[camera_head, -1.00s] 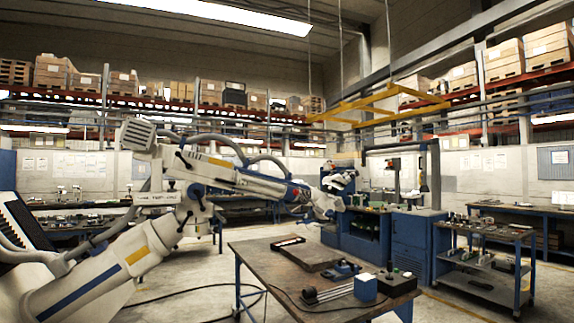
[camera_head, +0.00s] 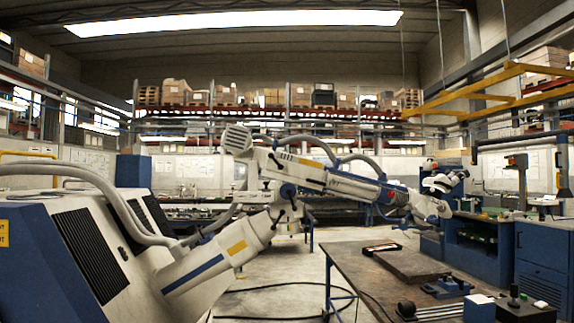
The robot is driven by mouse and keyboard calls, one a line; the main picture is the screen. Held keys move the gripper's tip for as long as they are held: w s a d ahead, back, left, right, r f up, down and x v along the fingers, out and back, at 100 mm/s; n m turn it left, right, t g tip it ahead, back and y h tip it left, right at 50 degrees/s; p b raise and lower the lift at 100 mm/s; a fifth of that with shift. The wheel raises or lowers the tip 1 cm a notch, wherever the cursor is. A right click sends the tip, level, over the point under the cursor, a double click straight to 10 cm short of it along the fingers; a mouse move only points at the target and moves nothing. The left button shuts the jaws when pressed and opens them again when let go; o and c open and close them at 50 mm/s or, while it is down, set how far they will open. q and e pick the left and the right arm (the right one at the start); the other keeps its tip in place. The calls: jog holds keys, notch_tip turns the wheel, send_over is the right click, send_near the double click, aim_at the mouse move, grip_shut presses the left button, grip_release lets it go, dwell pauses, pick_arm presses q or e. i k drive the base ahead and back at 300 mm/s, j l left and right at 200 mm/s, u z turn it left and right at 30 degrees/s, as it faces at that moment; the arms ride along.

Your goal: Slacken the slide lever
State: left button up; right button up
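A large white jointed microscope arm (camera_head: 322,178) with blue and yellow marks reaches from the left toward the middle right. Its white head (camera_head: 438,184) hangs at the far end, near the workbench. Small dark levers or knobs show around its middle joint (camera_head: 287,190). I cannot tell which of them is the slide lever, or how it is set. Neither of my grippers shows in this view.
A big white and blue cabinet (camera_head: 98,245) with dark vents fills the lower left. A workbench (camera_head: 362,275) with a flat board (camera_head: 412,265), a blue tool (camera_head: 446,287) and small blocks stands at lower right. Cables lie on the otherwise clear floor between them.

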aim_at(281, 167)
jog(key=i+l+z, duration=0.1)
jog(key=i, duration=0.55)
jog(key=i+l+z, duration=0.1)
jog(key=i+l, duration=0.15)
jog(key=i, duration=0.45)
